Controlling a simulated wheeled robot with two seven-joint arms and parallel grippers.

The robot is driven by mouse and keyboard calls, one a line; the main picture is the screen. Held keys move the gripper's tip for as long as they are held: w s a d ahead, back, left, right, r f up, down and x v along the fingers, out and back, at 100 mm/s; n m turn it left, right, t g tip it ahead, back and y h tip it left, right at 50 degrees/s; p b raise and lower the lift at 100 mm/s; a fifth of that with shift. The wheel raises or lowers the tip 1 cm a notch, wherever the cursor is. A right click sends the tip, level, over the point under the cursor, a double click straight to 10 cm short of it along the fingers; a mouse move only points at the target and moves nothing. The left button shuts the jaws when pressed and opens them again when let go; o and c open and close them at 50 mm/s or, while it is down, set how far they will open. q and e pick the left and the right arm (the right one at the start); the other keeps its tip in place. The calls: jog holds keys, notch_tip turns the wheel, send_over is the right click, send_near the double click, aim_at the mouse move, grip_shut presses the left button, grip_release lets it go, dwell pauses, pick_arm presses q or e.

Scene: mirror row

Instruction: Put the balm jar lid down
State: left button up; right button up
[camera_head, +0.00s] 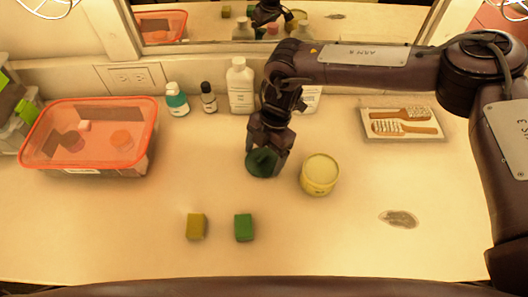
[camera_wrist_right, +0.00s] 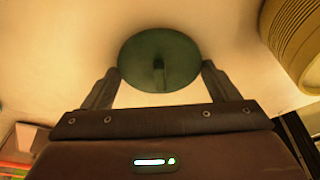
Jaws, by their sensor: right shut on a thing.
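My right gripper (camera_head: 268,153) is shut on a dark green round lid (camera_head: 262,163), just left of a pale yellow jar. In the right wrist view the lid (camera_wrist_right: 159,60) sits between the two fingertips (camera_wrist_right: 159,78), with a small raised grip on it. I cannot tell whether the lid touches the counter. The yellow jar (camera_head: 320,174) stands upright with a pale top and no green lid on it. Its ribbed side also shows in the right wrist view (camera_wrist_right: 295,40). My left gripper is not in view.
An olive block (camera_head: 196,226) and a green block (camera_head: 244,228) lie in front. A red-lidded bin (camera_head: 90,135) stands left, bottles (camera_head: 240,86) at the back. A tray (camera_head: 400,124) with brushes lies right, near a grey oval patch (camera_head: 398,219). The front middle counter is mostly clear.

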jog(key=shift+f, duration=0.15)
jog(key=o, duration=0.9)
jog(key=shift+r, duration=0.2)
jog(key=b+v, duration=0.1)
jog(key=v, duration=1.1)
jog(key=shift+b, duration=0.3)
